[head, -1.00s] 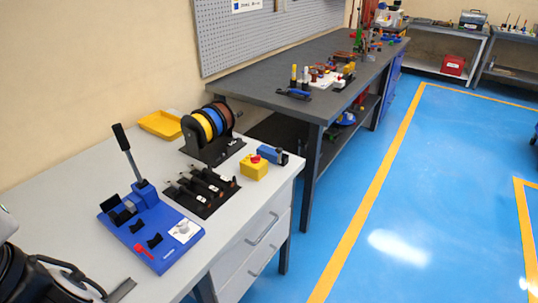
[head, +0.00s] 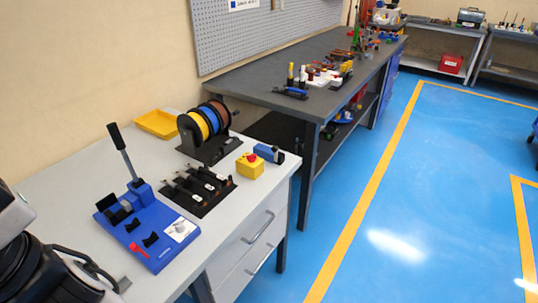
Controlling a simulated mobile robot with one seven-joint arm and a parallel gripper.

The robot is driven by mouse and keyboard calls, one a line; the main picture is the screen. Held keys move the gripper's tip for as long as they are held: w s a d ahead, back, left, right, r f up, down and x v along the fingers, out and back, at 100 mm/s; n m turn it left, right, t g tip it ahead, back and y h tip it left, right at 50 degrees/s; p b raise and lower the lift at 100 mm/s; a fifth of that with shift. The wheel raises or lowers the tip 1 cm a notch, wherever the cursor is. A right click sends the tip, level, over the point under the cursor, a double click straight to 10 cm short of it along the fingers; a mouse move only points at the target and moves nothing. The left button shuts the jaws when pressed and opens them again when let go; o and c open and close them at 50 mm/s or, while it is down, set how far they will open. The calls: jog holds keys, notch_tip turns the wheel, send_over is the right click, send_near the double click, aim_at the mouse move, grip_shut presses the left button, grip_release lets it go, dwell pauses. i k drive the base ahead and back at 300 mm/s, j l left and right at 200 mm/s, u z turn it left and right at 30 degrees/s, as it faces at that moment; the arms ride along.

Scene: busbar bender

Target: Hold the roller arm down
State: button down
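The blue bender (head: 147,232) sits on the light grey bench at the left in the head view. Its roller arm (head: 121,150) is a lever with a black grip; it stands up and leans to the left. A red part (head: 139,249) shows on the bender's front edge, and a white dial plate (head: 179,230) on its right side. My own arm is at the lower left. A small grey piece at its end (head: 122,285) shows just in front of the bender, apart from it. My gripper's fingers cannot be made out.
A black tool rack (head: 197,190), a yellow box with a red button (head: 250,166), a spool stand (head: 207,134) and a yellow tray (head: 158,123) stand behind and right of the bender. The bench top (head: 75,190) left of the bender is bare.

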aim_at(275, 148)
jog(key=i+l, duration=0.15)
jog(key=l, duration=0.3)
jog(key=i+l+u, duration=0.1)
jog(key=l, duration=0.35)
jog(key=i+l, duration=0.15)
jog(key=l, duration=0.35)
jog(key=i+l, duration=0.15)
jog(key=l, duration=0.3)
jog(key=i+l+u, duration=0.1)
jog(key=l, duration=0.4)
jog(key=i+l, duration=0.1)
jog(key=l, duration=0.35)
jog(key=i+l+u, duration=0.1)
jog(key=l, duration=0.4)
